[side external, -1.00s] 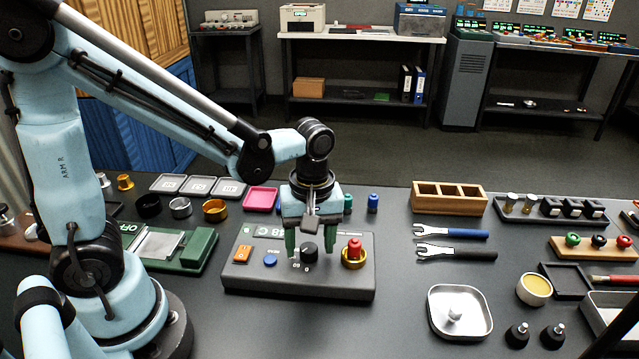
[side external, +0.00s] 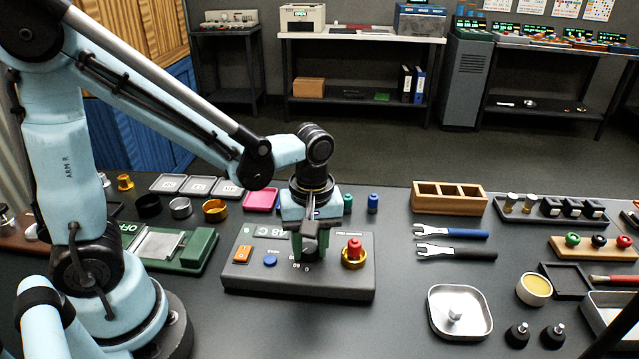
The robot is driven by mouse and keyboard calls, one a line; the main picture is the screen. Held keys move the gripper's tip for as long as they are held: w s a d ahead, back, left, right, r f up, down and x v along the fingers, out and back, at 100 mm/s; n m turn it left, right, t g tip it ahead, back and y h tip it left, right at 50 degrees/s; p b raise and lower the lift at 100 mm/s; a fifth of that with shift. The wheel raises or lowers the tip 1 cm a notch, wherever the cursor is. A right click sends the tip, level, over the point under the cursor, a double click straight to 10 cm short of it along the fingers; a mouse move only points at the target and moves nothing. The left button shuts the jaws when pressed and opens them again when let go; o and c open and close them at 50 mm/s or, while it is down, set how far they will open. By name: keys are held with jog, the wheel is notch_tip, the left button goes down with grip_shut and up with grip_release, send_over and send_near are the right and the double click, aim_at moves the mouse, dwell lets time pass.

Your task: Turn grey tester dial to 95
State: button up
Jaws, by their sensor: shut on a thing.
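The grey tester (side external: 345,284) is a low box on the bench in front of my arm. Its top carries an orange switch (side external: 243,254), a blue button (side external: 270,261), a dark dial (side external: 309,246) and a red piece (side external: 354,248) in a gold ring. My gripper (side external: 310,250) points down over the dial, with its green fingers shut on it. The gripper hides most of the dial, and the dial's pointer and reading cannot be made out.
Left of the tester lies a green fixture (side external: 198,249). To the right are two fork wrenches, blue (side external: 460,233) and black (side external: 465,254), and a metal tray (side external: 460,312). A blue cylinder (side external: 373,203) stands behind the tester.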

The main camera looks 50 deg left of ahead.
jog(key=shift+m, duration=0.3)
jog(key=m, duration=0.3)
jog(key=shift+m, duration=0.3)
jog(key=m, duration=0.3)
jog(key=shift+s+m, duration=0.1)
jog(key=shift+m, duration=0.2)
jog(key=m, duration=0.4)
jog(key=shift+a, duration=0.1)
jog(key=shift+m+t, duration=0.3)
jog(key=shift+m, duration=1.7)
jog(key=o, duration=1)
jog(key=shift+o, duration=0.2)
